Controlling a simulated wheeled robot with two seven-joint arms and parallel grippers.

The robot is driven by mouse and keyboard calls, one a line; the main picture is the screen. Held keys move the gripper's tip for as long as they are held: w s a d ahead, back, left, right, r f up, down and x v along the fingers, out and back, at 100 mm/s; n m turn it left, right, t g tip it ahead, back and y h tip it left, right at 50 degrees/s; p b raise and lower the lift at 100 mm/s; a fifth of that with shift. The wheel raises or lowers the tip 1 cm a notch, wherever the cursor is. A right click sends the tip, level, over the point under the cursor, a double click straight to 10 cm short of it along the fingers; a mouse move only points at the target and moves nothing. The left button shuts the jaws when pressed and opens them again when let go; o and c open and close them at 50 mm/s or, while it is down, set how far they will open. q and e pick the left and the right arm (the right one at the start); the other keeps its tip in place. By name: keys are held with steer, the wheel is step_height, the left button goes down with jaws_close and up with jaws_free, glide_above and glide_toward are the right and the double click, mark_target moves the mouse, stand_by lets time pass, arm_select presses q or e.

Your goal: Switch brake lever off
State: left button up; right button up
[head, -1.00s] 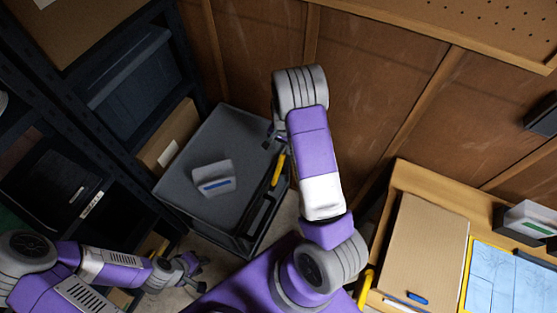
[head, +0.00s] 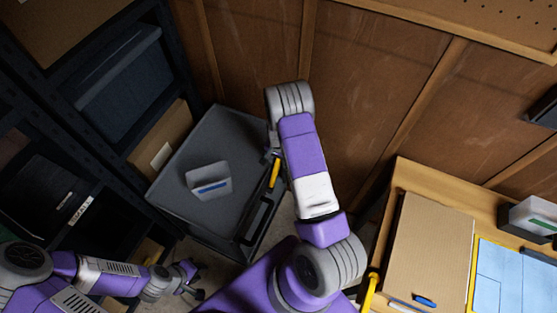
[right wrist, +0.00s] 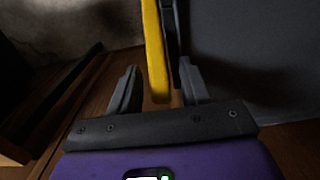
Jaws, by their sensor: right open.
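The yellow lever (head: 274,174) stands at the right side of a grey cart or bin with a dark frame. My right gripper (head: 270,156) is open at the lever's upper end, partly hidden by its own wrist. In the right wrist view, the yellow lever (right wrist: 154,45) runs down between the two spread fingers of my right gripper (right wrist: 158,88), nearer the left finger; contact cannot be told. A dark bar lies right beside the lever. My left gripper (head: 191,279) hangs low at the left, its fingers apart and empty.
The grey cart (head: 222,135) carries a small light-grey box (head: 209,181) with a blue stripe. Dark shelving (head: 125,165) stands at the left. A wooden bench (head: 410,180) with a cardboard sheet is at the right. A wooden wall (head: 355,90) closes the back.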

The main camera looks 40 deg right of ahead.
jaws_close()
stand_by(0.4)
